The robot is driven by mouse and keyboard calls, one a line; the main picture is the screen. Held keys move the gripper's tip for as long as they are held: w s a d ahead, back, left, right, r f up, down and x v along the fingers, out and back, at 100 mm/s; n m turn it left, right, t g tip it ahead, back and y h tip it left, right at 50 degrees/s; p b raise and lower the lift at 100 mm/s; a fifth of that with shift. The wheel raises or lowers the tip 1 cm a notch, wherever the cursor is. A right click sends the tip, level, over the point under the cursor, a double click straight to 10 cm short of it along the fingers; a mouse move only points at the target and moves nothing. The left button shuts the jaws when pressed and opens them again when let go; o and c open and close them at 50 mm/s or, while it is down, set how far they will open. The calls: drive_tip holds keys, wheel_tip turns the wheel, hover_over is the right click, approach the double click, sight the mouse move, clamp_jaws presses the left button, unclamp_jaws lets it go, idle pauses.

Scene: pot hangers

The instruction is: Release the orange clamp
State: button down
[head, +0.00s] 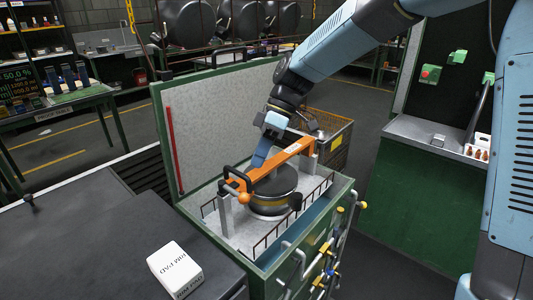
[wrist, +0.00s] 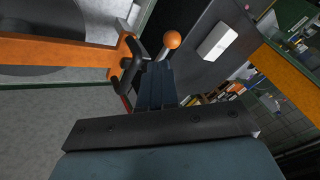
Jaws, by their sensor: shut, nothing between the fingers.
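The orange clamp (head: 275,162) is a bar lying across the top of the round grey pot (head: 275,186) in the green-edged bin. Its near-left end has a black loop handle (head: 232,174) and an orange ball knob (head: 243,198). In the wrist view the clamp bar (wrist: 55,50) enters from the left, with the black handle (wrist: 128,68) and the orange knob (wrist: 172,40) near the fingertips. My gripper (head: 257,164) is above the clamp bar, pointing down. Its fingers (wrist: 158,66) are shut and empty, close to the handle; contact cannot be told.
The bin's speckled raised lid (head: 220,120) stands behind the pot. Wire racks (head: 315,195) flank the pot, and pipe handles with coloured ends line the bin's front right. A white box (head: 175,268) sits on the dark surface at lower left. A green cabinet (head: 420,190) stands at right.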

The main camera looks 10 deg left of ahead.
drive_tip(key=x, duration=0.6)
drive_tip(key=shift+s+f, duration=0.15)
drive_tip(key=shift+f, duration=0.15)
